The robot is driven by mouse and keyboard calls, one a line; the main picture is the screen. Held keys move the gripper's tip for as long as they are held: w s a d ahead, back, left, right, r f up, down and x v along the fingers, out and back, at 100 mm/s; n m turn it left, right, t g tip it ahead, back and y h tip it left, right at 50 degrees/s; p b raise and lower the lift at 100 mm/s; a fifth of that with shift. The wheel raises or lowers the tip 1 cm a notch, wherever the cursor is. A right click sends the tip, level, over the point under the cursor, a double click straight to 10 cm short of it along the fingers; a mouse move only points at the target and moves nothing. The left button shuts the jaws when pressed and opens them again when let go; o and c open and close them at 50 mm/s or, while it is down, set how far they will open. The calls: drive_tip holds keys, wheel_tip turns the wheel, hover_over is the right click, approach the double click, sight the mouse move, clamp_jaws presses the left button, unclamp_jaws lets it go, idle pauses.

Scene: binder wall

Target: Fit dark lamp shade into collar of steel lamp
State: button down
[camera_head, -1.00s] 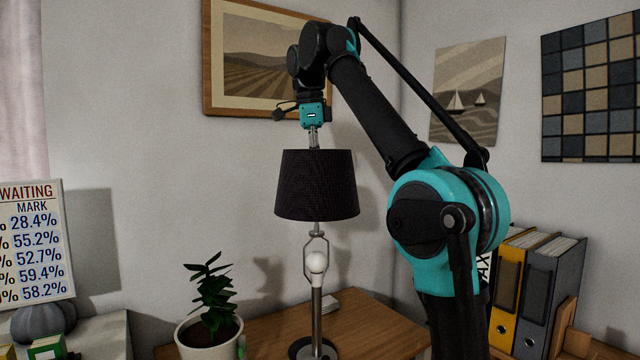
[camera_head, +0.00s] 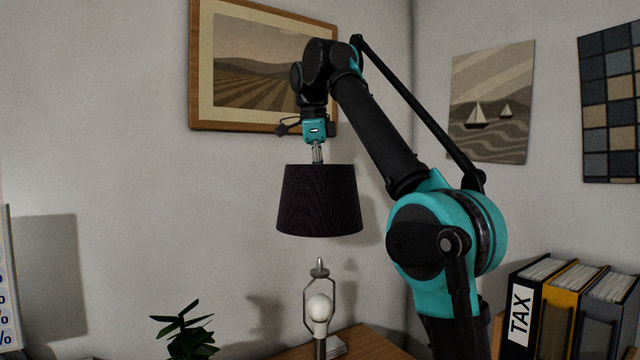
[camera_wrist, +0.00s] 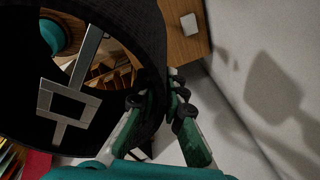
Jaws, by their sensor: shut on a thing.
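The dark lamp shade (camera_head: 319,200) hangs upright above the steel lamp in the head view. A clear gap shows between the shade's lower rim and that top. My gripper (camera_head: 318,158) points down and is shut on the shade's edge. In the wrist view the fingers (camera_wrist: 163,105) close on the wall of the shade (camera_wrist: 148,35), and a flat steel bracket (camera_wrist: 68,100) shows inside it. The lamp's base is out of view.
The lamp stands on a wooden desk (camera_head: 365,338) by the wall. A potted plant (camera_head: 188,335) is at lower left. Several binders (camera_head: 565,295) stand at lower right. A framed picture (camera_head: 263,122) hangs behind my gripper.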

drive_tip(key=shift+f, duration=2.8)
wheel_tip(320, 180, down, 13)
idle(4.6)
